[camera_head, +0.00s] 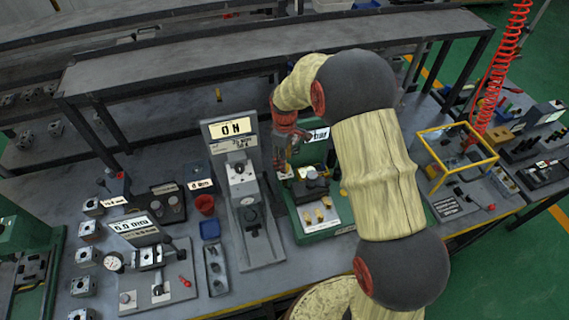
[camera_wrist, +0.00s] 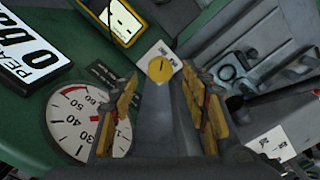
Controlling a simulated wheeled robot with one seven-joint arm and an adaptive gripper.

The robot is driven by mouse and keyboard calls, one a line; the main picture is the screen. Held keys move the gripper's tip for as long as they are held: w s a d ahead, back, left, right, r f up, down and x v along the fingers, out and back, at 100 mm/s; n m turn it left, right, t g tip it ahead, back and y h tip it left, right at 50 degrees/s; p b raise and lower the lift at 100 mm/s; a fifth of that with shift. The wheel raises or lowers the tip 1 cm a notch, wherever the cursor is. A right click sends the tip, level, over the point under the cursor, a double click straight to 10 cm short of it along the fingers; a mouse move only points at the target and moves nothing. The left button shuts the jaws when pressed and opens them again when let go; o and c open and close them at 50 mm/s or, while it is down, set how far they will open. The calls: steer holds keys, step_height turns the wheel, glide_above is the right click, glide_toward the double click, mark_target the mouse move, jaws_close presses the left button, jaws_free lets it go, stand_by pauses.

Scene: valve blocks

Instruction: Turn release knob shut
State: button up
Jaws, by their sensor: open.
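A round yellow knob (camera_wrist: 161,69) with a dark line across its face sits on a white label plate in the wrist view. It looks like the release knob, but the label is too small to read. My gripper (camera_wrist: 160,84) is open and empty, its two yellow-brown fingers spread to either side below the knob. The knob shows between and just beyond the fingertips; no contact shows, and I cannot tell the remaining depth. In the head view my gripper (camera_head: 284,168) hangs over the green test station (camera_head: 335,233), and the knob cannot be made out there.
Beside the knob are a white pressure gauge (camera_wrist: 82,122), a peak display in bar (camera_wrist: 30,48) and a yellow-framed meter (camera_wrist: 118,22). A grey "ON" stand (camera_head: 262,252) is close on the left in the head view. A yellow frame (camera_head: 428,131) stands to the right.

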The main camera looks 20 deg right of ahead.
step_height(320, 180, up, 9)
stand_by(0.3)
stand_by(0.5)
